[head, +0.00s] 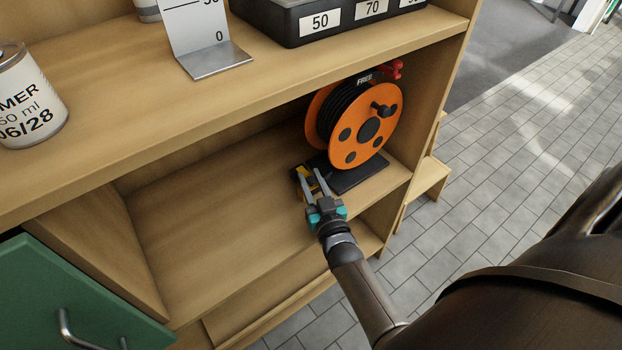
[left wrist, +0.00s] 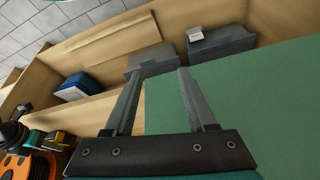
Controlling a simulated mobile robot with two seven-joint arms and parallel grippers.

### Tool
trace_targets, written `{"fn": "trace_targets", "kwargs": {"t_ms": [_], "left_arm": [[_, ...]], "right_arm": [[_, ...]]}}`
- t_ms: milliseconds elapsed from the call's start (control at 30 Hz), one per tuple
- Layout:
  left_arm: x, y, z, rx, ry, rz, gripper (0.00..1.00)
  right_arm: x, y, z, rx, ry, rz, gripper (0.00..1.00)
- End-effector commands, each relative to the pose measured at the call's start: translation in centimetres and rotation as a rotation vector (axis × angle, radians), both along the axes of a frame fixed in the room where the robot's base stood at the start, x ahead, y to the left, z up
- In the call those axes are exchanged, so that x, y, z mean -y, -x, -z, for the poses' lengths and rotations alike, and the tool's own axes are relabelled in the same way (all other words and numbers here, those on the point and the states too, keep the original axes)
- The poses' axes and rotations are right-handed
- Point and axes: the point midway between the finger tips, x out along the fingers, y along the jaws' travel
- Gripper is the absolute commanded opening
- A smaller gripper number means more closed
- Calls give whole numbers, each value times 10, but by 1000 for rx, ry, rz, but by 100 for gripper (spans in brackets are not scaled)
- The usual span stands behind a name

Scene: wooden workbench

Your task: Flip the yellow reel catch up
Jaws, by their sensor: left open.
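The orange reel (head: 372,131) with black cable stands on a dark base plate (head: 352,174) at the right end of the open shelf. The yellow catch (head: 299,177) is a small yellow and dark part at the left of the base, partly hidden by my right gripper (head: 313,173). My right gripper's fingers are apart, close beside the catch; contact cannot be told. The catch's exact tilt is too small to tell. In the left wrist view, my left gripper (left wrist: 157,88) is open and empty; it is out of the head view.
A red part (head: 393,69) and a "FREE" label sit at the reel's top. The upper shelf (head: 275,85) overhangs it, carrying a can (head: 27,98), metal stand (head: 206,45) and black bin (head: 330,18). A green front (head: 70,300) is lower left. The shelf left of the reel is clear.

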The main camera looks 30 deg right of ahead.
Motion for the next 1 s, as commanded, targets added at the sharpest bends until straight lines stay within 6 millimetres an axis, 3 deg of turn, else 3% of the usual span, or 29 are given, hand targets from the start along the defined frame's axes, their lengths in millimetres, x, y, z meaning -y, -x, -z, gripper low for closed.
{"fn": "trace_targets", "kwargs": {"t_ms": [33, 267, 1000], "left_arm": [[0, 0, 0, -1, 0, 0, 56], [0, 0, 1, -2, -1, 1, 56], [0, 0, 1, -2, -1, 3, 56]], "right_arm": [[0, 0, 0, 0, 0, 0, 26], [0, 0, 0, 0, 0, 0, 0], [0, -1, 0, 1, 0, 0, 0]]}}
